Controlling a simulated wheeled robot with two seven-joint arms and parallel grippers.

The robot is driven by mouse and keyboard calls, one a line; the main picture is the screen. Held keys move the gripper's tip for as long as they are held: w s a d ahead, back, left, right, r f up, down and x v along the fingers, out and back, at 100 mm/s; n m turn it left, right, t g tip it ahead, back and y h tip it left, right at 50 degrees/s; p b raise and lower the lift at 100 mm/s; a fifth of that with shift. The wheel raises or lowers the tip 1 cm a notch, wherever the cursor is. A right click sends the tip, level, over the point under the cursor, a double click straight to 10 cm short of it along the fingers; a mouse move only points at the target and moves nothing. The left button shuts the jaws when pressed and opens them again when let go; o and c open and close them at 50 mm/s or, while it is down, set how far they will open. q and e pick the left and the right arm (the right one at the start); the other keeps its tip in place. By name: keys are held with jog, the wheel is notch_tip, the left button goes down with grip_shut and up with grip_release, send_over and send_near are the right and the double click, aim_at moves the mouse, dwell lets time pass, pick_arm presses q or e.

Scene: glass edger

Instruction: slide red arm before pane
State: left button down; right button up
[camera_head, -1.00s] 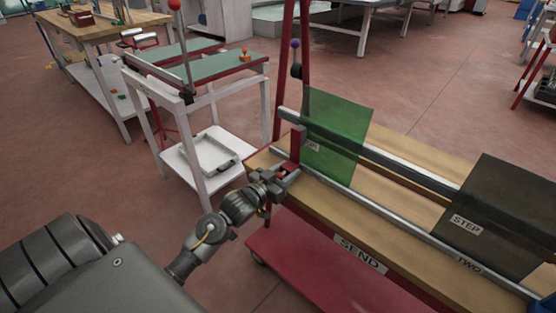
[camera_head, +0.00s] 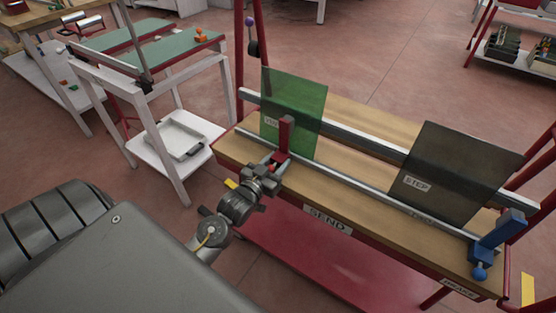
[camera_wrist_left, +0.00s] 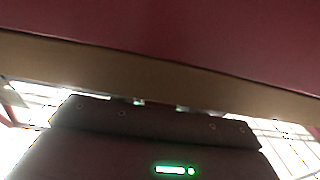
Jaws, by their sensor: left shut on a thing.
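The red arm (camera_head: 286,135) stands upright on the front rail (camera_head: 345,172) of the wooden bench. It is in front of the green see-through pane (camera_head: 308,100), overlapping its lower middle part in the head view. My left gripper (camera_head: 272,168) is shut on the red piece at the foot of the arm, at the bench's front edge; its fingertips are partly hidden. The pane's label is partly covered by the red arm. The left wrist view shows no clear fingers or red arm. My right gripper is not in view.
A dark pane (camera_head: 455,172) labelled STEP stands farther right, with a blue arm (camera_head: 497,235) at the bench's right end. A red lower shelf (camera_head: 330,262) lies under the bench. A white stand (camera_head: 155,100) is to the left.

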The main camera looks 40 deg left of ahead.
pick_arm(q)
jog(key=c, duration=1.1)
grip_release()
jog(key=shift+c, duration=0.2)
jog(key=s, duration=1)
jog(key=shift+s+d+p, duration=0.15)
jog(key=shift+s+p, duration=0.2)
jog(key=shift+s, duration=0.05)
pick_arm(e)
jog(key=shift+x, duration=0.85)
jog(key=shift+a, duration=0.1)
